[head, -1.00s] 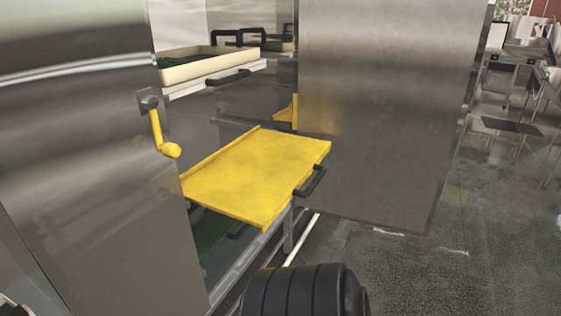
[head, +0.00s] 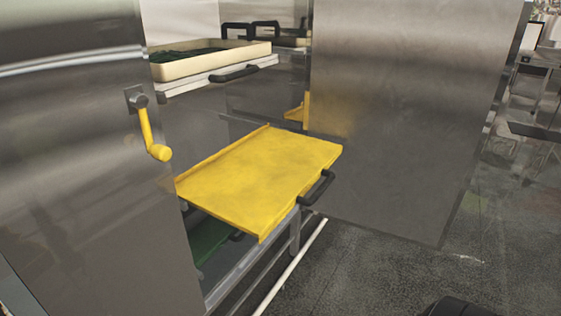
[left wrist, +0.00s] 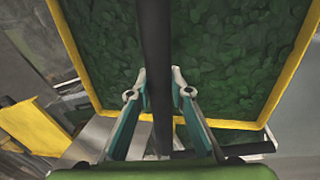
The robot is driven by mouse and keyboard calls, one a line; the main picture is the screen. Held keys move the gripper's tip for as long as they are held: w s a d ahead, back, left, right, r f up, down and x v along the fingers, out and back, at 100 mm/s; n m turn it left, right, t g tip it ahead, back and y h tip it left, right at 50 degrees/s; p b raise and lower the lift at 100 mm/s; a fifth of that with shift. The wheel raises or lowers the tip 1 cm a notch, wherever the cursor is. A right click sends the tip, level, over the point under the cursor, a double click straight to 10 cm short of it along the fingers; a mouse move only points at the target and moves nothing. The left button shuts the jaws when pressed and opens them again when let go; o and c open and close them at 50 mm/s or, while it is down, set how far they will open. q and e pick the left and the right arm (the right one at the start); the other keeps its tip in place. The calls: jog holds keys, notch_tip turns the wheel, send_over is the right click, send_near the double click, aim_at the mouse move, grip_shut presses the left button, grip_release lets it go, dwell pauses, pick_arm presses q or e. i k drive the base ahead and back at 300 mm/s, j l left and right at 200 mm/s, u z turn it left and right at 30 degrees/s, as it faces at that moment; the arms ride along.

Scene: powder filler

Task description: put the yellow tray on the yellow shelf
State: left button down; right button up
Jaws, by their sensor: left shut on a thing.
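The yellow shelf (head: 260,180) is pulled out of the metal cabinet, its top bare, with a black handle on its front edge. The yellow tray (left wrist: 290,70) fills the upper part of the left wrist view, with a yellow rim and dark green leafy contents. My left gripper (left wrist: 158,92) is closed on the tray's black handle bar (left wrist: 155,40), which runs between its fingers. A yellow surface (left wrist: 35,125) at the left of that view looks like the shelf. The tray and left gripper are outside the head view. My right gripper is not seen.
A cream tray (head: 210,62) with green contents sits on a higher shelf. An open metal door (head: 400,110) stands right of the yellow shelf. A yellow lever handle (head: 150,130) sticks out from the left metal panel (head: 70,160).

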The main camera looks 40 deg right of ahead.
aim_at(272, 167)
jog(key=k+l, duration=0.1)
jog(key=l, duration=2.2)
